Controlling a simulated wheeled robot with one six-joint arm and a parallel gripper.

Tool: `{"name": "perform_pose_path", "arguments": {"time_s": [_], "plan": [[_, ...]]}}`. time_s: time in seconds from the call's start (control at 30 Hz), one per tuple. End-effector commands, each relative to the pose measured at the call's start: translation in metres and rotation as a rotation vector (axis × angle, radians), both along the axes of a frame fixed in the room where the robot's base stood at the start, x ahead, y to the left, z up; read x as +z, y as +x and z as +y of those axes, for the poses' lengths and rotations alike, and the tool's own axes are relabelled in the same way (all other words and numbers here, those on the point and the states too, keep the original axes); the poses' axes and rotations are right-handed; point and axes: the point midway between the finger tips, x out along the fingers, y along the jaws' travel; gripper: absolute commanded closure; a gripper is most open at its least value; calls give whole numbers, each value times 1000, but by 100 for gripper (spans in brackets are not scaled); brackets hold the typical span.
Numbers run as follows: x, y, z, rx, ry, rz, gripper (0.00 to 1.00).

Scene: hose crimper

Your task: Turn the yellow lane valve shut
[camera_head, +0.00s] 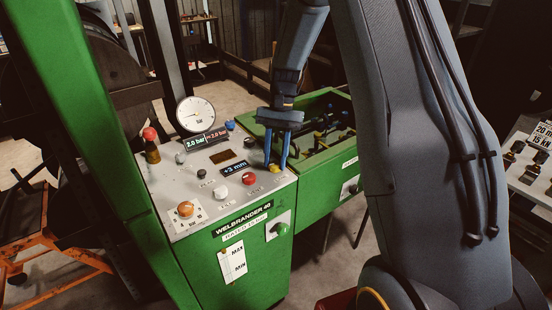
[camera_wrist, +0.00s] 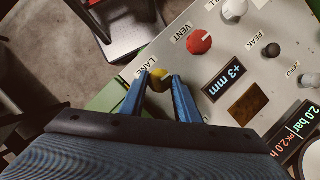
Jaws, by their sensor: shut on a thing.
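The yellow lane valve (camera_wrist: 160,74) is a small knob at the edge of the grey control panel, beside the "LANE" label. It also shows in the head view (camera_head: 275,168) at the panel's right corner. My gripper (camera_wrist: 159,80) has its two blue fingers on either side of the knob and is shut on it. In the head view my gripper (camera_head: 276,166) reaches down onto the knob from above. The fingers hide part of the knob, and I cannot tell its exact turn angle.
The red vent knob (camera_wrist: 199,41) is close by, with the "+3 mm" display (camera_wrist: 224,79) and a black peak knob (camera_wrist: 272,50). A round gauge (camera_head: 195,114) stands at the panel's back. A green bin (camera_head: 318,130) with several parts is to the right.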

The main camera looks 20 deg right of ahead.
Motion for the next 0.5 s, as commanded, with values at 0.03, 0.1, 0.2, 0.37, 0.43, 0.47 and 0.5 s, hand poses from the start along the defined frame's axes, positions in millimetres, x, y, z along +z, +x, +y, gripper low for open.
{"name": "perform_pose_path", "arguments": {"time_s": [0.03,0.1,0.2,0.37,0.43,0.47,0.5], "plan": [[0,0,1,25,0,0,93],[0,0,1,59,0,0,93],[0,0,1,92,0,1,93],[0,0,1,125,-1,2,93],[0,0,1,133,-1,2,93],[0,0,1,134,0,1,93],[0,0,1,136,0,1,93]]}}
